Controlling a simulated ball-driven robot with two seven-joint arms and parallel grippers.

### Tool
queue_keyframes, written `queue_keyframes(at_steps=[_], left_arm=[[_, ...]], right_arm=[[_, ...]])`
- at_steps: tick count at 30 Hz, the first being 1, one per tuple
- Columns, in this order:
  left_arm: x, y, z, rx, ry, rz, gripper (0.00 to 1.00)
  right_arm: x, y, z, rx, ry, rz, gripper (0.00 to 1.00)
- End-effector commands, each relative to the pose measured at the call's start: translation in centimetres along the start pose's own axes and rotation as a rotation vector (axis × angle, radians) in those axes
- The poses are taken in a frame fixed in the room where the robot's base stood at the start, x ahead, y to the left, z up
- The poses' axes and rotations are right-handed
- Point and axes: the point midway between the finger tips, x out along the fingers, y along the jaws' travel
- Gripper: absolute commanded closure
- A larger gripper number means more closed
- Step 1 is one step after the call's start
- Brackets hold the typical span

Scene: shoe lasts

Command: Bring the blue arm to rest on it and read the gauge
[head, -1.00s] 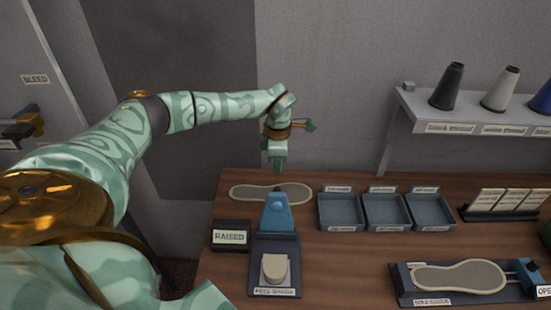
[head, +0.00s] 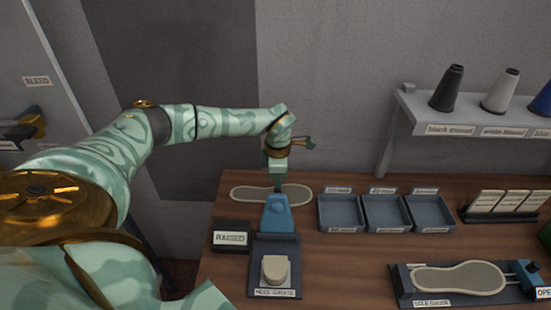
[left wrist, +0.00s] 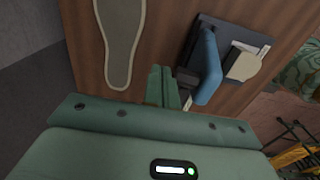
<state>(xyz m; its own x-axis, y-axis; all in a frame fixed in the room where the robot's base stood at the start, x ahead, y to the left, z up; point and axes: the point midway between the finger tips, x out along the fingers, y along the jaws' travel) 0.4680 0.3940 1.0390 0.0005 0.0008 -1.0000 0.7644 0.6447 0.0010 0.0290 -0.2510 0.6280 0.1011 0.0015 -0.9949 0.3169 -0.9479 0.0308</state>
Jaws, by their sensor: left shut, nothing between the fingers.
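The heel gauge (head: 262,288) stands at the front left of the bench, with a cream heel piece (head: 275,268) on it. Its blue arm (head: 278,215) is raised at the back, clear of the heel piece; it also shows in the left wrist view (left wrist: 208,65). A small display beside it (head: 231,238) reads "RAISED". My left gripper (head: 278,187) is shut and empty, pointing down just behind the blue arm's top. In the left wrist view its fingers (left wrist: 163,88) are beside the arm; whether they touch it I cannot tell. My right gripper is not in view.
A grey sole (head: 245,194) lies behind the gauge, under my gripper. Blue-grey trays (head: 340,213) stand to the right. A sole gauge (head: 410,298) holding another sole is at the front right. A shelf with thread cones (head: 450,88) is at the back right.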

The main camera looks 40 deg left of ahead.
Motion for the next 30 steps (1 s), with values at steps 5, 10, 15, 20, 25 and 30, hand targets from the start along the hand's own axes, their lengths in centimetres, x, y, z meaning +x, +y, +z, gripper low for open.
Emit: queue_keyframes(at_steps=[5, 10, 15, 20, 25, 30], left_arm=[[-0.2, -1.3, -0.1, 0.002, 0.001, 0.000, 1.00], [-0.2, -2.5, -0.1, 0.002, 0.001, -0.001, 1.00], [-0.2, -3.7, -0.1, 0.001, 0.001, -0.002, 1.00], [-0.1, -4.9, -0.1, 0.003, 0.002, -0.004, 1.00], [0.0, -6.3, -0.1, 0.004, 0.004, -0.008, 1.00], [0.0, -7.4, -0.1, 0.003, 0.003, -0.006, 1.00]], right_arm=[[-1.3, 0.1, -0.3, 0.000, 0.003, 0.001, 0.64], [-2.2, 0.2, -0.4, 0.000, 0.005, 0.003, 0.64], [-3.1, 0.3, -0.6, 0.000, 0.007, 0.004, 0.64], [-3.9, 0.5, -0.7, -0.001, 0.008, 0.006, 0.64], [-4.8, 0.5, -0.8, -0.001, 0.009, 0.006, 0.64], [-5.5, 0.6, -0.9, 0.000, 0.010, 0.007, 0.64]])
